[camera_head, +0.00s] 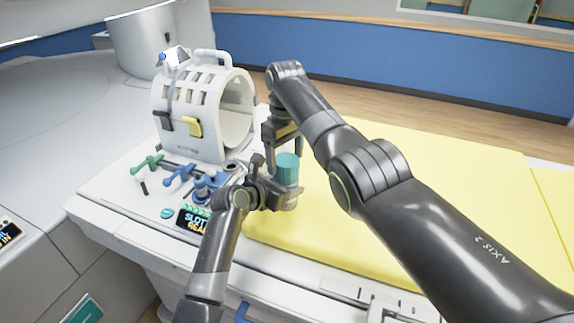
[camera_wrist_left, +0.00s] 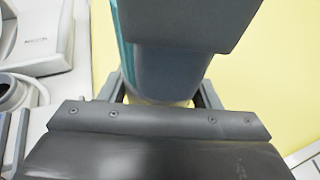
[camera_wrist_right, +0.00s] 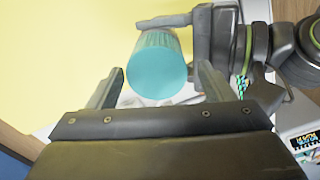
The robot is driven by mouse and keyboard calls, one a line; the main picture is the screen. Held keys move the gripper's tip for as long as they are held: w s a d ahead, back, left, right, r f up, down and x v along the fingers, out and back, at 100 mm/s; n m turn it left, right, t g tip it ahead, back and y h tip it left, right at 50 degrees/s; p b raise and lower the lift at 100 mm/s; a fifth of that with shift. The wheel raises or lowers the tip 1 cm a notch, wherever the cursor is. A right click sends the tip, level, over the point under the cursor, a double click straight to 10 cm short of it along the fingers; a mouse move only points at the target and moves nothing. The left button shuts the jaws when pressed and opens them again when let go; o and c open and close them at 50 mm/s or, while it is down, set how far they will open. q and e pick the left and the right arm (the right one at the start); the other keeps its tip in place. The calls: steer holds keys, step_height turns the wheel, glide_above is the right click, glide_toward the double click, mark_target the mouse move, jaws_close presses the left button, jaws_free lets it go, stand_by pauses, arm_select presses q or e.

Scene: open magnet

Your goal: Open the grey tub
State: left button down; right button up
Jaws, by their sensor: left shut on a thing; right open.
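The grey tub (camera_head: 291,200) stands upright between my grippers, with a teal ribbed lid (camera_head: 287,166) on top. My left gripper (camera_head: 278,198) is shut around its lower body from the side and hides part of it. My right gripper (camera_head: 284,155) is open and points down from above, its fingers on either side of the lid. In the right wrist view the lid's flat teal top (camera_wrist_right: 157,78) lies between the spread fingertips, with gaps visible. In the left wrist view the tub body (camera_wrist_left: 165,80) shows close up, partly covered by a dark block.
A white coil cage (camera_head: 205,110) stands behind left on the white bench. Green and blue handled parts (camera_head: 178,175) and a dark slot display (camera_head: 192,222) lie left of the tub. A yellow pad (camera_head: 320,225) covers the right side, under my right arm.

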steer(key=shift+s+a+r, duration=0.2)
steer(key=shift+r, duration=0.4)
steer(key=m, duration=0.5)
steer(key=shift+w+d+r, duration=0.15)
steer(key=shift+w+r, duration=0.05)
steer(key=shift+r, duration=0.1)
steer(key=m, duration=0.3)
steer(key=r+m, duration=0.1)
steer(key=m, duration=0.2)
steer(key=shift+d+m, duration=0.1)
steer(key=shift+m, duration=0.2)
steer(key=m, duration=0.3)
steer(key=r+m, duration=0.1)
steer(key=m, duration=0.2)
steer(key=shift+w, duration=0.1)
steer(key=m, duration=0.2)
steer(key=r+m, duration=0.1)
steer(key=m, duration=0.1)
steer(key=shift+d+m, duration=0.1)
steer(key=shift+m, duration=0.3)
steer(key=shift+f, duration=4.05)
